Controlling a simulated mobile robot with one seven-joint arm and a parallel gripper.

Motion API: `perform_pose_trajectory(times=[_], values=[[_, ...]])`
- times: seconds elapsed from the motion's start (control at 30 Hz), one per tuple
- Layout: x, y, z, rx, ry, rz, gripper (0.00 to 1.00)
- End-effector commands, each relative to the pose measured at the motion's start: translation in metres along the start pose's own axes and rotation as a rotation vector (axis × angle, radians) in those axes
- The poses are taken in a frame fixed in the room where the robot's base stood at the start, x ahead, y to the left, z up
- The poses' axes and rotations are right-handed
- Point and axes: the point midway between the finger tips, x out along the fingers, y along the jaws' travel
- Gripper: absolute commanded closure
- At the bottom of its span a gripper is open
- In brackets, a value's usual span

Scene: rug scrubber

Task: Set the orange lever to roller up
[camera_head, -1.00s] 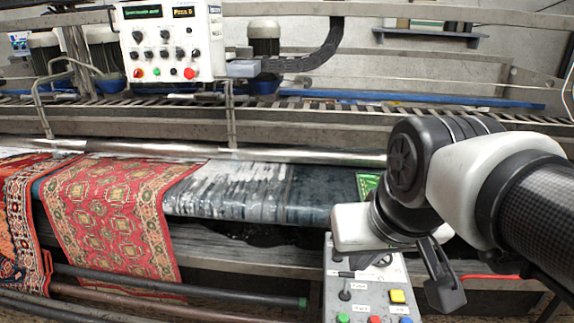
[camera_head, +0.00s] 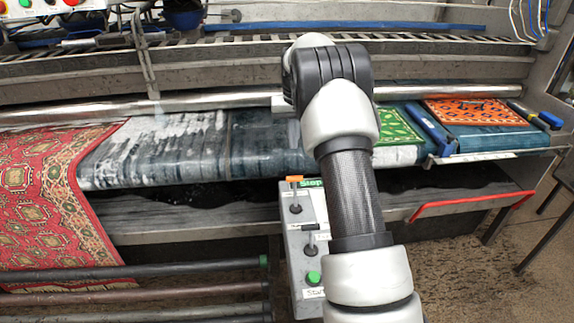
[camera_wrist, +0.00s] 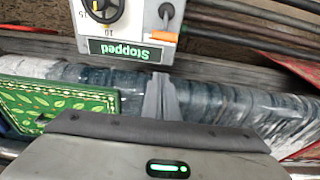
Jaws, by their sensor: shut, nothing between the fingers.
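A small orange piece, which looks like the orange lever (camera_head: 294,179), sits at the far top-left corner of the grey control box (camera_head: 298,240). In the wrist view the orange lever (camera_wrist: 164,36) shows beside the upside-down "Stopped" display (camera_wrist: 132,50). Its exact setting is too small to tell. My gripper (camera_wrist: 161,98) is shut and empty in the wrist view, its fingers over the wet dark belt, apart from the box. In the head view my arm hides the gripper and the right part of the box.
A black toggle (camera_head: 296,208) and green button (camera_head: 313,278) are on the box. A red patterned rug (camera_head: 60,200) hangs left. A green leaf-patterned mat (camera_head: 398,136) and an orange rug (camera_head: 475,112) lie right. A red bar (camera_head: 470,205) juts out at right. Rollers (camera_head: 140,270) lie in front.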

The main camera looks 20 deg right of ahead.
Motion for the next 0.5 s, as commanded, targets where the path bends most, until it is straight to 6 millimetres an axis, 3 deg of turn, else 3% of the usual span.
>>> perform_pose_trajectory(times=[0.07, 0.5], values=[[0.0081, 0.0016, -0.0021, 0.001, -0.004, 0.001, 1.0], [0.0147, 0.0012, -0.0019, 0.001, -0.006, 0.001, 1.0]])
